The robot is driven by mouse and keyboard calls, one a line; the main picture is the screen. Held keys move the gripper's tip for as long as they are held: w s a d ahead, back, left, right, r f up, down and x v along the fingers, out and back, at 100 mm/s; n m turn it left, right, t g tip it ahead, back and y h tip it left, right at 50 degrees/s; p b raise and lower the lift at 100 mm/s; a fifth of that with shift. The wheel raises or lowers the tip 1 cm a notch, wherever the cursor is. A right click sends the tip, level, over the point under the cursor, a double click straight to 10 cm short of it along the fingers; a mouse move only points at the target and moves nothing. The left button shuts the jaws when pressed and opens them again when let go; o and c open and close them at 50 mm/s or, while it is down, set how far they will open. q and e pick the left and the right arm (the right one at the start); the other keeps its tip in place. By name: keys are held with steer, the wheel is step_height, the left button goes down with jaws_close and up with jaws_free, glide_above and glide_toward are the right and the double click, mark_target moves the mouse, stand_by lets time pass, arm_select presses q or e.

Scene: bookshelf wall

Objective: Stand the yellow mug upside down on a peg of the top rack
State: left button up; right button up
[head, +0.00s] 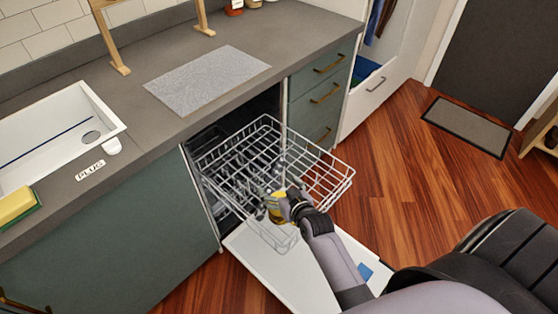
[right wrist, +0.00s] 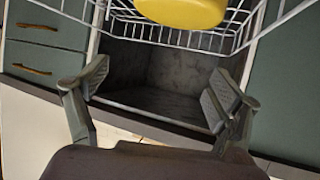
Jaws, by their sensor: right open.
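The yellow mug (head: 277,213) is at the front part of the pulled-out wire top rack (head: 335,180), partly hidden by my right gripper. In the right wrist view the mug (right wrist: 182,10) shows at the top edge, cut off, against the rack's wires (right wrist: 135,32). My right gripper (head: 281,198) is at the mug in the head view. In the right wrist view its fingers (right wrist: 160,78) are spread wide with nothing between them, and the mug appears beyond the tips. I cannot tell which way up the mug is or whether it sits on a peg. My left gripper is not in view.
The dishwasher door (head: 290,265) lies open below the rack, with a small blue item (head: 365,272) on it. Drawers (head: 322,95) stand right of the opening. The grey counter holds a mat (head: 207,80), a white sink (head: 50,135) and a sponge (head: 16,207).

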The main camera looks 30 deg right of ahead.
steer(key=s+a+r+t+p, duration=0.1)
steer(key=s+a+r+p, duration=0.1)
steer(key=r, duration=0.5)
steer(key=s+a+r+t+p, duration=0.1)
steer(key=s+r+p, duration=0.1)
steer(key=s+r, duration=0.2)
steer(key=s+a+r+t+p, duration=0.1)
steer(key=s+a+r+p, duration=0.1)
steer(key=r, duration=0.9)
steer(key=shift+s+a+n+p, duration=0.35)
steer(key=shift+s+p, duration=0.25)
steer(key=shift+s, duration=0.4)
